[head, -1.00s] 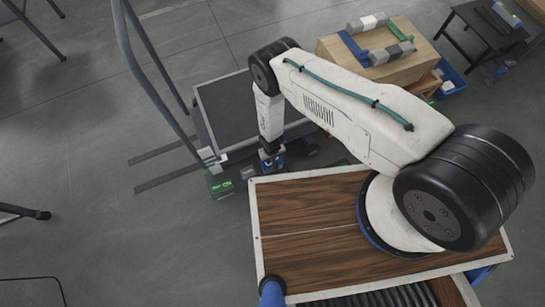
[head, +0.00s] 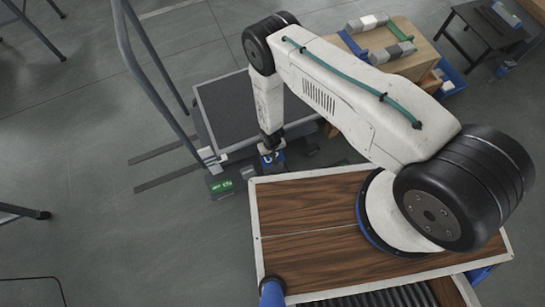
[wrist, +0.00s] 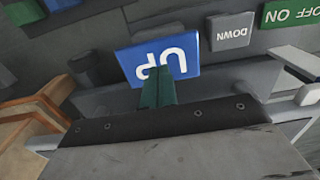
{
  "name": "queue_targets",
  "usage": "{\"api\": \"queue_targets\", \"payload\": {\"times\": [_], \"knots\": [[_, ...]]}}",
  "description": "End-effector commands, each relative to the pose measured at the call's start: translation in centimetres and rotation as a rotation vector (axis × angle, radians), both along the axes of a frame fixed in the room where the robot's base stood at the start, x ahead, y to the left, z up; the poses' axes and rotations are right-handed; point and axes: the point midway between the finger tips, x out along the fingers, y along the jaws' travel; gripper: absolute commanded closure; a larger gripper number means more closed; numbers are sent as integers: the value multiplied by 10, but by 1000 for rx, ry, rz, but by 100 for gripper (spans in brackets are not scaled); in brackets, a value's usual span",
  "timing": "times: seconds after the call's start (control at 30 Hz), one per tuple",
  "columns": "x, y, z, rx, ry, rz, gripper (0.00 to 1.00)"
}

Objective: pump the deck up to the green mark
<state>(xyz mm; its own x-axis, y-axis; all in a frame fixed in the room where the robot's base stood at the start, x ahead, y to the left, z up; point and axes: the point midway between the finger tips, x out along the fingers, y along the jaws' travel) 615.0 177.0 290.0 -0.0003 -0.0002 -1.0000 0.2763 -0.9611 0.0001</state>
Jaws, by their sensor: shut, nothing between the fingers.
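The lift has a dark grey deck (head: 237,112) beside a tall grey rail frame. At its near end are a blue pad marked UP (head: 272,160), a grey pad marked DOWN (wrist: 230,31) and a green pad marked ON OFF (head: 222,187). The blue UP pad fills the middle of the wrist view (wrist: 135,62). My gripper (head: 268,146) points down at the UP pad. Its teal fingers (wrist: 158,88) are together and empty, overlapping the pad's lower part in the wrist view; I cannot tell whether they touch it. I cannot make out a green height mark.
A wooden box (head: 425,50) with grey, green and blue pieces on top stands right of the lift. A black side table (head: 490,35) is at the far right.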

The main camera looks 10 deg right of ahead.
Motion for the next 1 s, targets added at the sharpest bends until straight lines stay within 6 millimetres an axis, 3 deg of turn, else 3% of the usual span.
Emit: {"api": "queue_targets", "payload": {"times": [0.57, 1.0], "knots": [[0, 0, 0, 0, 0, 0, 100], [0, 0, -21, 0, 1, 0, 100]]}}
